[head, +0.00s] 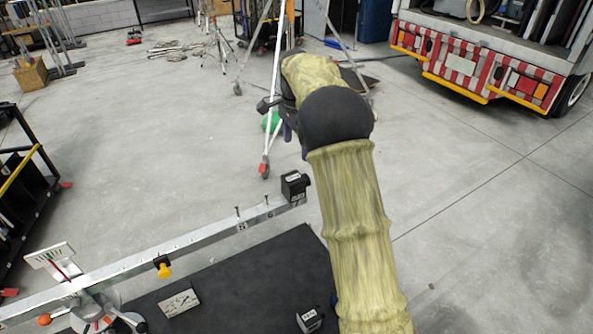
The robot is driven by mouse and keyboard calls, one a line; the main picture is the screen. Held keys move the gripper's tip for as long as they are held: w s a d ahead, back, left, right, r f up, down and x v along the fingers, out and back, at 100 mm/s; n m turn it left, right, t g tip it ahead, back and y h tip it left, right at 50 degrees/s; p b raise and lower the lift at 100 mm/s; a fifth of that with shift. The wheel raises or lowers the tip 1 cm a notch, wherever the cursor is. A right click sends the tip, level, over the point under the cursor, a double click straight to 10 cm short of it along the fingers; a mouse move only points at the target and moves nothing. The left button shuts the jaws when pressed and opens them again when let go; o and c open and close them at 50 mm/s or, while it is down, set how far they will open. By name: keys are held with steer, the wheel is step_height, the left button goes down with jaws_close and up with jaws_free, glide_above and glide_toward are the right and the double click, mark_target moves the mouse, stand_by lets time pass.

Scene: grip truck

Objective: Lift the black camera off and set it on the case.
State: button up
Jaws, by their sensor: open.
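A small black boxy thing with a pale label, which looks like the black camera (295,188), sits at the right end of a long silver beam (196,237). A wide dark flat top, which looks like the case (245,285), lies below and in front of the beam. My gripper (272,106) shows only as dark parts beyond my arm's black joint, up and slightly left of the camera and apart from it. It is open, with nothing seen in it. My arm hides much of it and the right side of the case.
On the case are a small white-faced plate (179,302) and another small black box (309,320). A yellow-and-black piece (163,267) hangs on the beam. A white tripod (272,90) stands behind my gripper. A red-and-white truck (480,65) is at upper right. Floor at left centre is clear.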

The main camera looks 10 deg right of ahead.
mark_target(296, 176)
step_height(296, 176, down, 16)
steer(key=shift+r+p, duration=0.1)
steer(key=shift+p, duration=0.9)
steer(key=c, duration=1.3)
steer(key=o, duration=0.4)
steer(key=shift+c, duration=0.7)
steer(key=shift+s+d, duration=0.1)
steer(key=shift+r, duration=0.15)
steer(key=shift+r+p, duration=0.9)
steer(key=shift+r, duration=0.05)
